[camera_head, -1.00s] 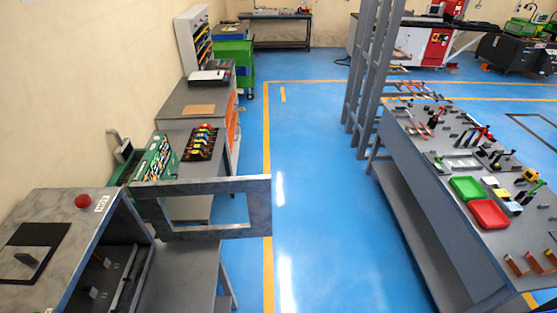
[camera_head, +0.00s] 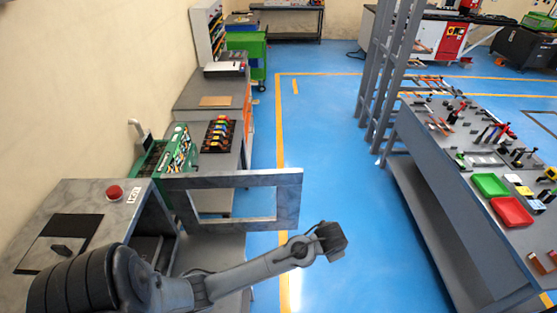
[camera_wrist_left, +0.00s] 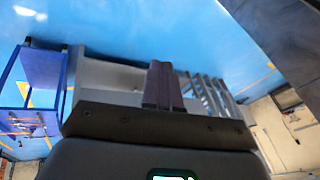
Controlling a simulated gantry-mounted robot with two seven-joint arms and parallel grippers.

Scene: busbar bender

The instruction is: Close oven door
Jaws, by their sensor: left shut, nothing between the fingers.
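The oven (camera_head: 95,200) is a grey box at the lower left with a red button on top. Its door (camera_head: 290,200), a grey frame with a rectangular opening, stands swung open and sticks out to the right. My left arm reaches across in front of the oven, and its gripper (camera_head: 332,240) is beyond the door's free edge, to the right and nearer to me. In the left wrist view the gripper's fingers (camera_wrist_left: 163,88) are together with nothing between them. I cannot tell that the gripper touches the door. My right gripper is not in view.
A grey bench with a green case (camera_head: 172,150) stands behind the door. On the right, a long table (camera_head: 440,165) carries red and green trays (camera_head: 511,211) and tools. The blue floor (camera_head: 335,160) between is clear. A grey ladder-like frame (camera_head: 385,80) stands behind.

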